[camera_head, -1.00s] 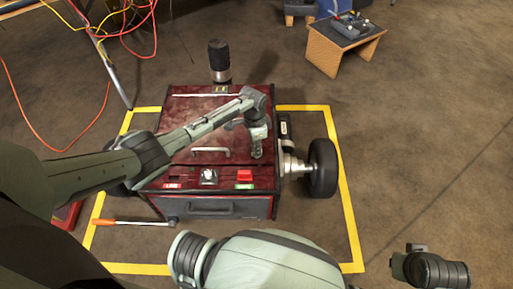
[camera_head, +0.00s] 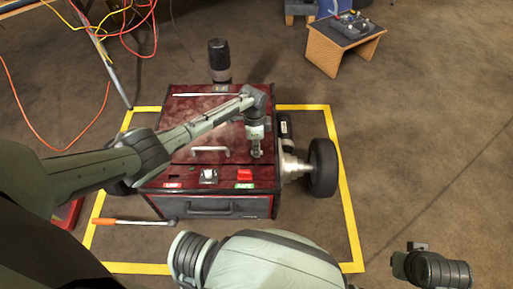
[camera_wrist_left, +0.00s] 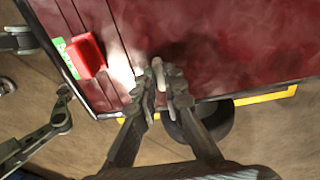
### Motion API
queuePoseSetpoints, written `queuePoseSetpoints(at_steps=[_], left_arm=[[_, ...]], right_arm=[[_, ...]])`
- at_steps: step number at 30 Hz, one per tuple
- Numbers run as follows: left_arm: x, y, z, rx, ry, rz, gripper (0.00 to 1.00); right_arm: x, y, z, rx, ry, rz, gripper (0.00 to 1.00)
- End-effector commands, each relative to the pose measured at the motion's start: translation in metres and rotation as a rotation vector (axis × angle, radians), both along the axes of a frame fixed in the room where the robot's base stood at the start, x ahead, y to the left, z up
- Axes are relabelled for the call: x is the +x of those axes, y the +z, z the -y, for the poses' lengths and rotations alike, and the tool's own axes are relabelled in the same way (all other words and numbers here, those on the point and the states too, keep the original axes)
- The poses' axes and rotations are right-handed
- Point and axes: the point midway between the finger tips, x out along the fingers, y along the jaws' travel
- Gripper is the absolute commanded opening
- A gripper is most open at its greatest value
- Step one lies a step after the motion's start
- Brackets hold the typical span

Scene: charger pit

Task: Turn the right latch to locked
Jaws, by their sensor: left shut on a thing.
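The dark red box (camera_head: 210,128) stands on the floor with a grey handle on its lid. My left gripper (camera_head: 256,152) is above the right front part of its top. In the left wrist view its fingers (camera_wrist_left: 160,88) are shut on a small grey piece (camera_wrist_left: 158,72), seemingly the right latch. The fingers hide most of it, and I cannot tell its exact angle. A red block (camera_head: 244,175) beside a green label sits on the front strip, and it also shows in the wrist view (camera_wrist_left: 86,55). Part of my right arm shows at lower right; its jaw state is unclear.
A black wheel (camera_head: 322,168) on a metal hub stands at the box's right side. A grey and white knob (camera_head: 208,176) is on the front strip. An orange-handled tool (camera_head: 118,221) lies at front left. Yellow tape (camera_head: 347,205) surrounds the box. Open floor is to the right.

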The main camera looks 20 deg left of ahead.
Motion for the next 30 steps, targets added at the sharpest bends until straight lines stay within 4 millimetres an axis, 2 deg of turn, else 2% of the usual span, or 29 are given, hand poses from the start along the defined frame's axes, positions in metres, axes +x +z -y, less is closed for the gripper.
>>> queuePoseSetpoints(at_steps=[3,4,8,9,17,20,23,30], left_arm=[[0.000,0.000,0.001,-0.001,-0.002,0.000,0.00],[0.000,0.000,0.001,-0.001,-0.002,0.000,0.13],[0.000,0.000,0.001,0.000,-0.001,0.000,0.29],[0.000,0.000,0.001,0.000,-0.001,0.000,0.30],[0.000,0.001,0.000,0.000,0.000,0.000,0.30],[0.001,0.007,0.000,0.000,0.000,0.002,0.30],[0.001,0.021,-0.001,-0.001,0.000,0.003,0.30],[0.002,0.073,-0.004,0.000,-0.002,0.004,0.30]], right_arm=[[-0.001,-0.001,0.000,0.000,-0.001,-0.003,0.00],[-0.001,-0.001,0.000,0.000,-0.001,-0.003,0.00],[-0.001,-0.002,0.000,-0.001,-0.001,-0.005,0.00],[-0.001,-0.002,0.000,-0.001,-0.001,-0.005,0.00],[-0.005,-0.005,0.000,0.000,-0.001,-0.012,0.00],[-0.004,-0.004,0.000,0.001,0.000,-0.010,0.00],[-0.003,-0.003,0.000,0.000,0.000,-0.008,0.00],[-0.002,-0.003,0.000,0.000,0.000,-0.006,0.00]])
